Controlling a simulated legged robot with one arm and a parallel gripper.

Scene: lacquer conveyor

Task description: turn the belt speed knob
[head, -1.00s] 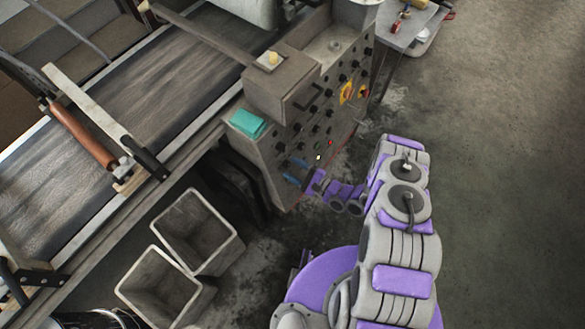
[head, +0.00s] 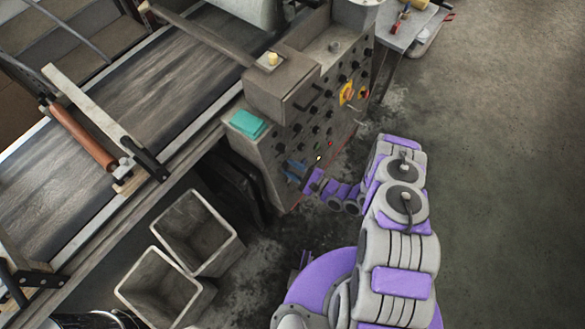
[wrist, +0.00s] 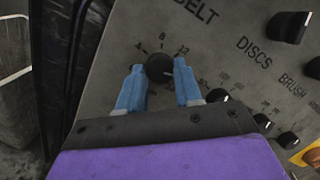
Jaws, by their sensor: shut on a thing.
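The belt speed knob (wrist: 159,68) is a round black knob under the word BELT on the grey control panel (head: 262,158), with a scale of numbers around it. My gripper (wrist: 158,80) has its two blue fingers on either side of the knob in the wrist view and is shut on it. In the head view my gripper (head: 293,171) is at the lower left part of the panel, and the knob is too small and covered to make out there.
More black knobs, labelled DISCS (wrist: 289,27) and BRUSH, sit to the right on the panel. A teal block (head: 247,123) lies on the panel's top edge. Two grey bins (head: 160,285) stand below the conveyor belt (head: 130,110). The floor at right is clear.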

